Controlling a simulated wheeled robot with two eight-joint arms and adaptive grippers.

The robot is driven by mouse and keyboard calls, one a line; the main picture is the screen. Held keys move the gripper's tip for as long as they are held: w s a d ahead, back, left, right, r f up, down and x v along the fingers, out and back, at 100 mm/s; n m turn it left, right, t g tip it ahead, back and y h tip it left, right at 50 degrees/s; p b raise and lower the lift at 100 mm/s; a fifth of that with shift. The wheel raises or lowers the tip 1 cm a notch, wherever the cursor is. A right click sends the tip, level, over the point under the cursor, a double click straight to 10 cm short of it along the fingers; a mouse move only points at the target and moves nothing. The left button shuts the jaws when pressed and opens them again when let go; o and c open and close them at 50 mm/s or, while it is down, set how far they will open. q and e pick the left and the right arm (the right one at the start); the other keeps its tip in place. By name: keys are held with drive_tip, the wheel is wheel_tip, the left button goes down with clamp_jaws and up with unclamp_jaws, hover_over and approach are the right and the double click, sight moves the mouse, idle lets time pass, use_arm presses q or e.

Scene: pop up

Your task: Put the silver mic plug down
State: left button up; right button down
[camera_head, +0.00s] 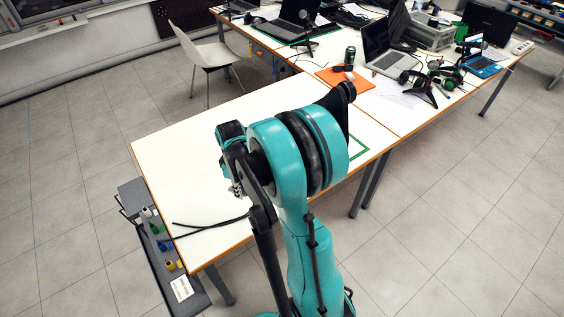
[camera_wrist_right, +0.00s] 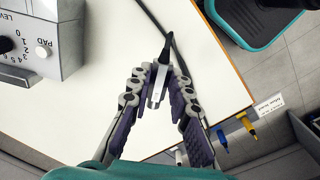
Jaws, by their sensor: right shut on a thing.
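The silver mic plug (camera_wrist_right: 157,86) shows in the right wrist view between the purple pads of my right gripper (camera_wrist_right: 162,80), which is shut on it. A black cable (camera_wrist_right: 168,45) runs from the plug toward the top of that view, over the white table (camera_wrist_right: 105,95). How high the plug is above the table top is hard to tell. In the head view my right arm covers most of the gripper (camera_head: 237,188), and the plug is hidden. The cable (camera_head: 210,226) crosses the near left table edge there. My left gripper is not in view.
A grey box (camera_wrist_right: 45,50) with a knob and level marks stands left of my gripper in the wrist view. A grey rack (camera_head: 165,262) with coloured plugs hangs by the left table end. Laptops and headphones (camera_head: 447,80) fill the far tables. The table's far left part is clear.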

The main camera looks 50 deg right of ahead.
drive_tip(key=s+d+n, duration=0.2)
drive_tip(key=s+d, duration=0.2)
drive_tip(key=d, duration=0.1)
drive_tip(key=b, duration=0.3)
hover_over(231, 222)
wheel_tip(231, 222, down, 7)
drive_tip(key=shift+s+d+r, duration=0.1)
drive_tip(key=shift+d, duration=0.05)
wheel_tip(231, 222, down, 4)
drive_tip(key=b, duration=0.2)
drive_tip(key=shift+b, duration=0.3)
